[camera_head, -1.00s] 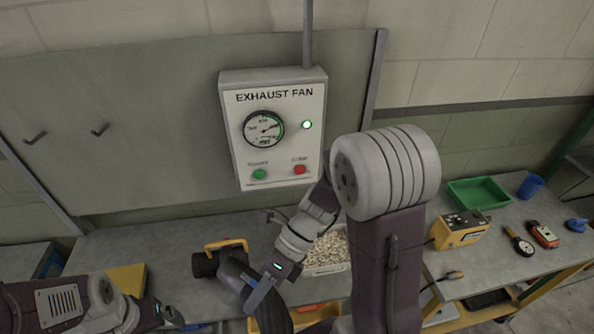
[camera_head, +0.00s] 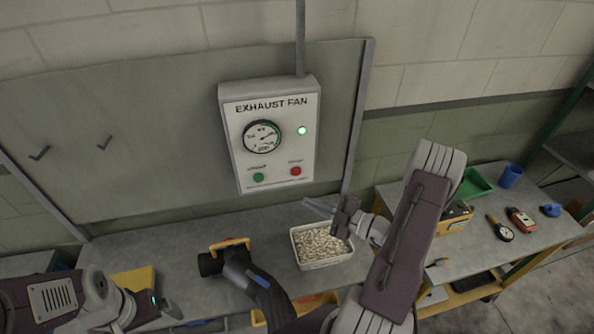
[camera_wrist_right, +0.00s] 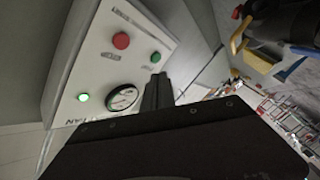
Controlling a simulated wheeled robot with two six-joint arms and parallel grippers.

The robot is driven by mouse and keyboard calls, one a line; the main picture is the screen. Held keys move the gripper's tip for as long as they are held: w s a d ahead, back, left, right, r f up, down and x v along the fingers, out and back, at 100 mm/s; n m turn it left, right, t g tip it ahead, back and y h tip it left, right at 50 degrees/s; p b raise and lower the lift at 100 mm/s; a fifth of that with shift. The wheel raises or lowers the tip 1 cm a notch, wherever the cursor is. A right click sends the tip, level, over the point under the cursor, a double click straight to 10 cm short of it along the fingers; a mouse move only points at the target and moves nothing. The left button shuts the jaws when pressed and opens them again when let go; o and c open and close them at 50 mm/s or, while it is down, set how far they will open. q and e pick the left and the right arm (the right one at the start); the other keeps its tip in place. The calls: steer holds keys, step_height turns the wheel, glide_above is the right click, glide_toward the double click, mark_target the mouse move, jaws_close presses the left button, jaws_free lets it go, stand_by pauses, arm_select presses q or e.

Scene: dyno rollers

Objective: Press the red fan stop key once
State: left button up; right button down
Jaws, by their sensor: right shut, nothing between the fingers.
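The red key (camera_head: 295,171) is at the lower right of the white exhaust fan box (camera_head: 233,150) on the wall panel. In the right wrist view the red key (camera_wrist_right: 121,40) is unobstructed. My right gripper (camera_head: 308,204) is shut and empty, below the box and above the bench, apart from the key. Its shut fingers also show in the right wrist view (camera_wrist_right: 157,90). My left gripper (camera_head: 172,310) is low at the left, away from the box; its jaws are too small to read.
A green key (camera_head: 258,177) sits left of the red one. A green lamp (camera_head: 302,131) glows beside the dial (camera_head: 262,137). A bin of pale pieces (camera_head: 322,263) stands below my right gripper, with a black and yellow tool (camera_head: 210,263) to its left.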

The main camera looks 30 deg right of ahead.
mark_target(296, 172)
steer(key=shift+w+a, duration=0.1)
steer(key=shift+a, duration=0.1)
steer(key=w+d+b, duration=0.1)
steer(key=w+d, duration=0.1)
steer(key=w, duration=0.6)
steer(key=shift+w, duration=0.25)
steer(key=shift+w+d+r, duration=0.1)
steer(key=shift+w, duration=0.05)
stand_by(1.8)
steer(key=shift+w, duration=0.3)
